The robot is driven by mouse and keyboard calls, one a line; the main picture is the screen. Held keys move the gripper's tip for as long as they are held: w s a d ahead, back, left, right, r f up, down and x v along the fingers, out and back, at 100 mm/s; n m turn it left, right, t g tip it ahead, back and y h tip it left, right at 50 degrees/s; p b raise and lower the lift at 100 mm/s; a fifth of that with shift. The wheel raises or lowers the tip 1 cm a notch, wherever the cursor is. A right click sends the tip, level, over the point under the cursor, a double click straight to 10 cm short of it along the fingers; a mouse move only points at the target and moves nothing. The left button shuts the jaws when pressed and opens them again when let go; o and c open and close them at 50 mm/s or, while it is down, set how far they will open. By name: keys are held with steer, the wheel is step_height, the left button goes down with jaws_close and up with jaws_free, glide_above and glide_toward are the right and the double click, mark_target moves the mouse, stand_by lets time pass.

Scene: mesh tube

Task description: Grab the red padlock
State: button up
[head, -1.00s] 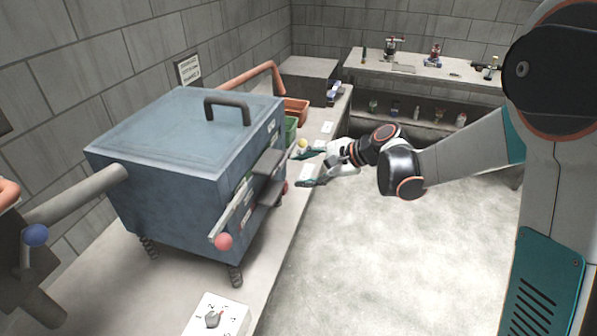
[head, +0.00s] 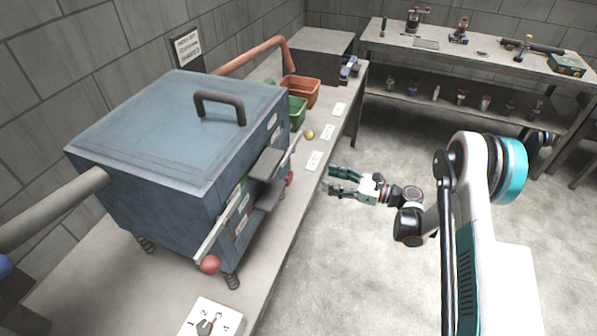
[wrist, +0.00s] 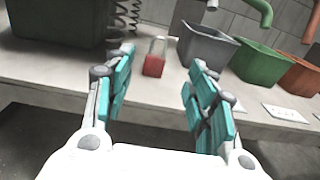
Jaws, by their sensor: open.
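The red padlock (wrist: 154,64) stands upright on the bench in the wrist view, with its pale shackle upward, in front of a grey bin. It lies ahead of my gripper (wrist: 161,76), between the two teal fingers in the picture. The fingers are spread open with nothing held between them. In the head view my gripper (head: 327,181) is beside the bench's front edge, right of the big blue box. A small red thing (head: 289,178) shows at the box's side there; I cannot tell whether it is the padlock.
The blue box (head: 170,130) on springs fills much of the bench (head: 275,255). A rod with a red ball (head: 209,265) juts along its front.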

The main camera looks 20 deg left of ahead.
steer(key=a, duration=0.2)
steer(key=a+b, duration=0.1)
steer(key=a, duration=0.1)
steer(key=a+b, duration=0.1)
steer(key=a, duration=0.2)
steer(key=shift+w+f, duration=0.25)
steer(key=shift+w, duration=0.1)
steer(key=shift+w+a+b, duration=0.2)
steer(key=shift+a+b, duration=0.5)
steer(key=shift+a, duration=0.95)
steer(key=shift+w+a+b, duration=0.2)
steer(key=shift+a+b, duration=0.5)
steer(key=shift+a, duration=0.95)
steer(key=c, duration=1.2)
